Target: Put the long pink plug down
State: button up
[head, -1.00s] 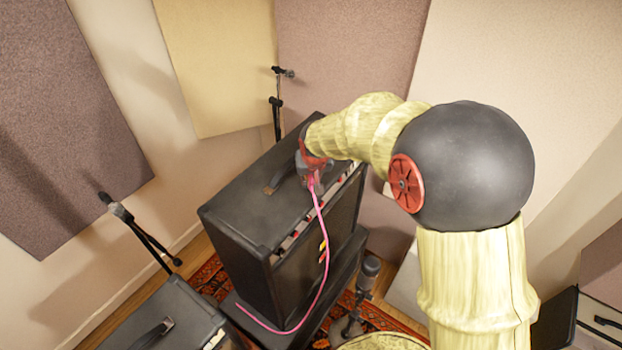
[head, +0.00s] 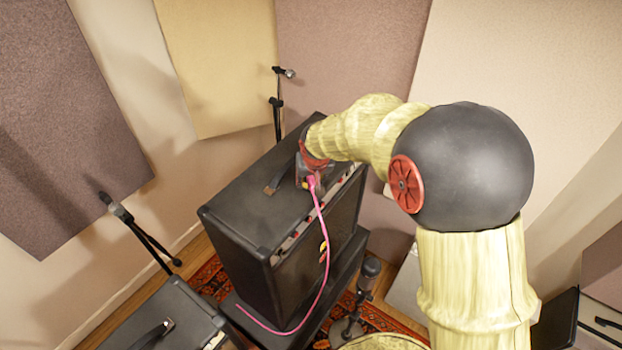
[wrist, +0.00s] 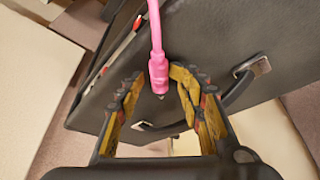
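The long pink plug (wrist: 158,72) is at the end of a pink cable, over the top of the black amplifier (head: 245,205). In the wrist view it shows between my fingertips, close to the right one, with a gap to the left one. My gripper (wrist: 157,80) is open, its yellow-padded fingers spread either side of the plug's tip. In the head view the plug (head: 312,181) shows at my gripper, near the amplifier's front top edge. I cannot tell whether the plug rests fully on the amplifier's top.
The amplifier's carry handle (wrist: 240,85) is close to my right finger. The amplifier's left top is clear.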

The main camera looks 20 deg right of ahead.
jog(key=shift+s+p, duration=0.3)
jog(key=shift+p, duration=0.05)
jog(key=w+d+b+v, duration=0.1)
jog(key=b+v, duration=0.1)
jog(key=v, duration=1.1)
jog(key=s+a+r+n, duration=0.1)
jog(key=s+r, duration=0.1)
jog(key=s, duration=1.1)
jog(key=s+a+r, duration=0.1)
jog(key=s+r, duration=0.2)
jog(key=s, duration=1)
jog(key=shift+s+a+r+n+t+y, duration=0.2)
jog(key=shift+n+t+y, duration=0.2)
notch_tip(320, 180, down, 23)
jog(key=b, duration=2.2)
jog(key=shift+r, duration=0.25)
